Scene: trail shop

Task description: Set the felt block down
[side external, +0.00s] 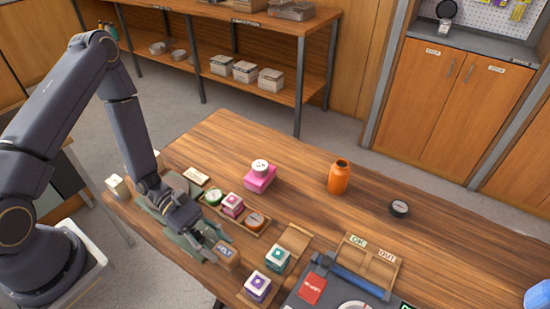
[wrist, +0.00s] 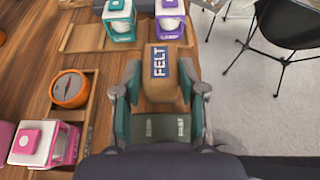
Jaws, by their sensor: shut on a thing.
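The felt block (side external: 227,257) is a small brown block with a dark blue label reading FELT. In the wrist view the felt block (wrist: 167,85) sits between the two fingers of my gripper (wrist: 160,92), which is shut on it. In the side view my gripper (side external: 212,247) is low near the front edge of the wooden table (side external: 300,205). The fingers hide part of the block's sides. I cannot tell whether its underside touches the table.
A wooden tray (side external: 236,222) holds green, pink and orange items behind my gripper. A teal-trimmed box (side external: 278,258) and a purple-trimmed box (side external: 257,287) stand to the right.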

